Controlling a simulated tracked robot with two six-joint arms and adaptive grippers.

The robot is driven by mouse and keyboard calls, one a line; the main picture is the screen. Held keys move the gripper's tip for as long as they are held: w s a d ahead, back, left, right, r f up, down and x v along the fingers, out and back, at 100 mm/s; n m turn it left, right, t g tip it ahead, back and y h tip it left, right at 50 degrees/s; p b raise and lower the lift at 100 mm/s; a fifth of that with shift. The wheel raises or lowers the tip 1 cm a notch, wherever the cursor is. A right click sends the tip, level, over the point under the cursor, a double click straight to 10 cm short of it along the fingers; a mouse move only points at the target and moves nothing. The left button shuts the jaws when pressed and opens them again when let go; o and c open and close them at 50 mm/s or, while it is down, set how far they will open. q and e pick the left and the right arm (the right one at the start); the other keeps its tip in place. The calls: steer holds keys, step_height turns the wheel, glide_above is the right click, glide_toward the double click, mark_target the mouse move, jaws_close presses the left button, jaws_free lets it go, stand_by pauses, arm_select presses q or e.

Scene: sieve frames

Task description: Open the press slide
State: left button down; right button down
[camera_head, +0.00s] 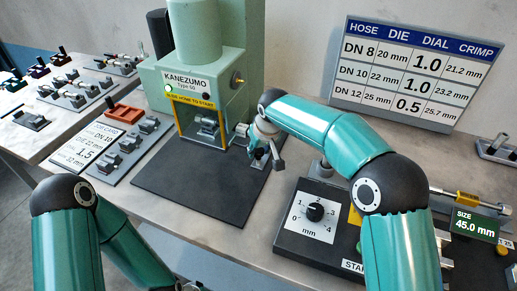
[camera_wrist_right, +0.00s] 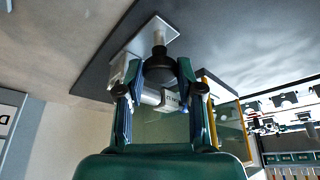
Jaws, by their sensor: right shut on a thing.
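The green press (camera_head: 200,75), labelled KANEZUMO, stands at the back of the bench. Its front opening has a yellow frame (camera_head: 178,122) under a "slide home to start" label, with metal parts inside. My right gripper (camera_head: 262,153) is just right of that opening, above the dark mat. In the right wrist view, my right gripper (camera_wrist_right: 160,82) is shut on a black knob (camera_wrist_right: 159,69) on a metal stem with a pale plate. A silver cylinder lies behind the fingers and is partly hidden. My left arm shows at lower left, but its gripper is out of view.
The dark mat (camera_head: 190,188) before the press is mostly clear. A dial box (camera_head: 300,245) stands at right front, near a hose fitting and a size display (camera_head: 474,222). A card and die tray (camera_head: 128,150) lie left. The chart (camera_head: 405,75) stands behind.

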steer(key=shift+s+a+f+b, duration=0.2)
steer(key=shift+s+b, duration=0.1)
steer(key=shift+s, duration=0.05)
steer(key=s+a+b, duration=0.1)
steer(key=s+b, duration=0.2)
steer(key=s, duration=0.1)
steer(key=s+a+b, duration=0.2)
steer(key=s+b, duration=0.1)
steer(key=s, duration=0.1)
steer(key=s+a+b, duration=0.2)
steer(key=s+b, duration=0.1)
steer(key=s, duration=0.2)
steer(key=shift+a, duration=0.15)
steer(key=shift+s+a+r, duration=0.15)
steer(key=shift+s+a, duration=0.15)
steer(key=shift+s, duration=0.45)
steer(key=c, duration=0.7)
jaws_free()
steer(key=shift+c, duration=0.2)
steer(key=shift+r, duration=0.1)
steer(key=v, duration=1.1)
steer(key=shift+r, duration=0.4)
steer(key=shift+s, duration=0.15)
